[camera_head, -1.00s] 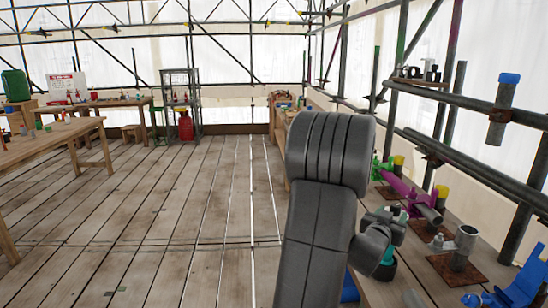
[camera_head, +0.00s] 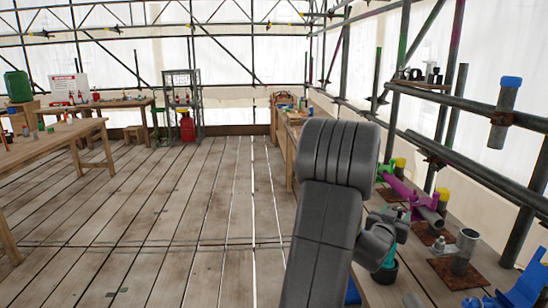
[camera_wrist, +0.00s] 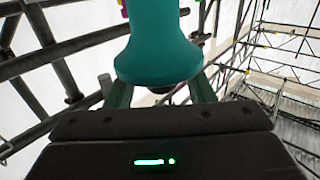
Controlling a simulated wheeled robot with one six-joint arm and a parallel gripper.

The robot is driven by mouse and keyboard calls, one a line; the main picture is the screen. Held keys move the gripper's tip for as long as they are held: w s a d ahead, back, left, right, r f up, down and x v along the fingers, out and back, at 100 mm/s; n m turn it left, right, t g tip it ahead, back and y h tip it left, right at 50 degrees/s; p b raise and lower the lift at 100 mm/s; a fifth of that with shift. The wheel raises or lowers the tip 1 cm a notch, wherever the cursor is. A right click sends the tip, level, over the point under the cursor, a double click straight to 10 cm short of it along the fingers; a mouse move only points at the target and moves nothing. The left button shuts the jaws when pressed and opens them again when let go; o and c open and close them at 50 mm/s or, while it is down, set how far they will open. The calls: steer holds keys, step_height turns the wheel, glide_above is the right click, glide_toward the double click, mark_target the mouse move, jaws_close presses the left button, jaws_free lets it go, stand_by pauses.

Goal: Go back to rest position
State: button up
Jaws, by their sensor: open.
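My gripper (camera_wrist: 160,84) shows in the wrist view as two dark green-tinted fingers standing apart above a dark body with a green light. A teal, flared thing (camera_wrist: 158,48) fills the upper middle of that view, in front of the fingers and overlapping them. I cannot tell whether it touches them.
A bench at right holds a magenta pipe piece (camera_head: 402,190), an upright grey tube (camera_head: 464,249) and a blue part (camera_head: 519,287). Scaffold rails (camera_head: 468,176) run above it. A wooden table (camera_head: 48,140) stands left. The plank floor (camera_head: 170,215) between is clear.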

steer(key=b+v, duration=0.3)
steer(key=v, duration=1)
steer(key=p+x, duration=0.3)
steer(key=x, duration=1)
steer(key=shift+w+d+r+p, duration=0.1)
steer(key=shift+w+d+p, duration=0.2)
steer(key=shift+p, duration=0.05)
steer(key=shift+w+d+r+m+h+p, duration=0.15)
steer(key=shift+w+m+h+p, duration=0.15)
steer(key=shift+p, duration=0.6)
steer(key=shift+s+g+p, duration=0.1)
steer(key=shift+g+p, duration=0.3)
steer(key=shift+p, duration=0.05)
steer(key=shift+m+g+h+p, duration=0.35)
steer(key=shift+h+p, duration=0.25)
steer(key=shift+p, duration=0.2)
steer(key=m+g+h+p, duration=0.2)
steer(key=p, duration=0.3)
